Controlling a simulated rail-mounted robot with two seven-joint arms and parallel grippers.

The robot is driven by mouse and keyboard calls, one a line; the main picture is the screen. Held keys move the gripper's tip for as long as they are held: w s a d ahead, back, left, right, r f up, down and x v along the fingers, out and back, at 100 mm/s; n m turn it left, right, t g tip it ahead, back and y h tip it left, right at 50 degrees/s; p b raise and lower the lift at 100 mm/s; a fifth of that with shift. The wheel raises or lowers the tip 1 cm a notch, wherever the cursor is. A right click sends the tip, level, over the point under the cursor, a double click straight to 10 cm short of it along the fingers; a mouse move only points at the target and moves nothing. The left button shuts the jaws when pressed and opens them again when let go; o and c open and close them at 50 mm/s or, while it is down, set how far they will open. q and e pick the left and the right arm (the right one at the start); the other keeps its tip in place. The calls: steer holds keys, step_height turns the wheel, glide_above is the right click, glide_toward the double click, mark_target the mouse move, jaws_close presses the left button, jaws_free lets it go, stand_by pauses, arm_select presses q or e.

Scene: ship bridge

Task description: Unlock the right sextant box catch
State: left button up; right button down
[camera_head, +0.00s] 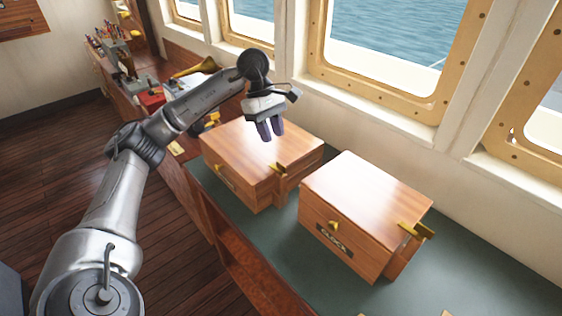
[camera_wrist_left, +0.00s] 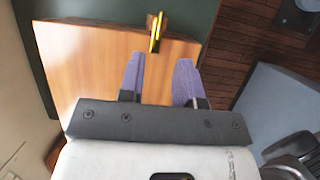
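A wooden box (camera_head: 245,150) stands on the green worktop; I take it as the sextant box, though its label cannot be read. A brass catch (camera_head: 278,168) is on its right side, on a small wooden block. My left gripper (camera_head: 271,136) hangs above the box lid, fingers pointing down, open and empty, apart from the catch. In the left wrist view the purple fingers (camera_wrist_left: 159,60) are spread over a wooden lid, with a brass catch (camera_wrist_left: 156,32) at its edge beyond the fingertips. My right gripper is not in view.
A second wooden box (camera_head: 365,185), labelled CLOCK, stands to the right, with a brass catch (camera_head: 416,230) on its right side. A narrow gap separates the boxes. Windows (camera_head: 390,50) line the wall behind. A brass horn (camera_head: 196,68) and other items crowd the far left counter.

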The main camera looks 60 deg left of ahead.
mark_target(281, 164)
arm_select(q)
steer(key=p+x, duration=0.1)
steer(key=x, duration=0.7)
steer(key=shift+d+f, duration=0.15)
steer(key=shift+f, duration=0.15)
steer(key=shift+c, duration=0.4)
jaws_close()
